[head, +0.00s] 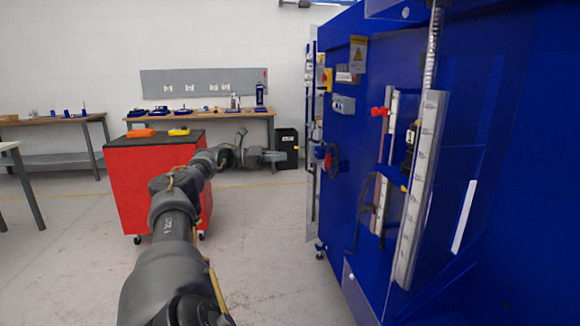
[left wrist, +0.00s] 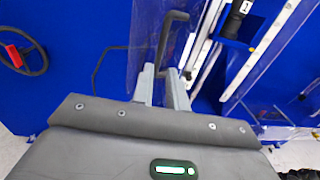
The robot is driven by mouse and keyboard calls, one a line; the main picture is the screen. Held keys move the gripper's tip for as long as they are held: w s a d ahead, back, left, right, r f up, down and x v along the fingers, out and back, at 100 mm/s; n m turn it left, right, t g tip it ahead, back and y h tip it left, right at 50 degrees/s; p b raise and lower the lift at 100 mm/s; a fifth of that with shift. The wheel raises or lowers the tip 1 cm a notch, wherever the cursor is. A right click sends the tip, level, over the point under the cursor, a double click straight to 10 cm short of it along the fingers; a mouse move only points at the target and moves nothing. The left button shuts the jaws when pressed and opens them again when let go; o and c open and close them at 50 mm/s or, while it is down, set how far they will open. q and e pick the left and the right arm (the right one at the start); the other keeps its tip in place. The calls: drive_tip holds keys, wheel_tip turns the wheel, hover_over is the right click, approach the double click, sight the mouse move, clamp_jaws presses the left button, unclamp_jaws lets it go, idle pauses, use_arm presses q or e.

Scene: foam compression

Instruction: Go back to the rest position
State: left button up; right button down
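My left arm reaches forward through the head view, and its gripper (head: 274,156) is in the air beside the blue machine (head: 460,160). In the left wrist view the two grey fingers (left wrist: 160,72) stand apart with a gap between them. A dark bar-shaped handle (left wrist: 172,38) on a clear panel (left wrist: 145,35) appears beyond the fingertips. It lines up with the gap, but I cannot tell whether it touches the fingers. The fingers hold nothing that I can make out. My right gripper is in neither view.
A red cabinet (head: 150,185) with orange and yellow items on top stands behind my left arm. The machine fills the right side, with a dark handwheel (left wrist: 30,60) on it. A workbench (head: 225,116) lines the back wall. Bare floor (head: 275,250) lies between.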

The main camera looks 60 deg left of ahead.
use_arm(q)
drive_tip(key=shift+s+a+r, duration=0.1)
drive_tip(key=shift+s+a, duration=0.05)
drive_tip(key=shift+s, duration=0.2)
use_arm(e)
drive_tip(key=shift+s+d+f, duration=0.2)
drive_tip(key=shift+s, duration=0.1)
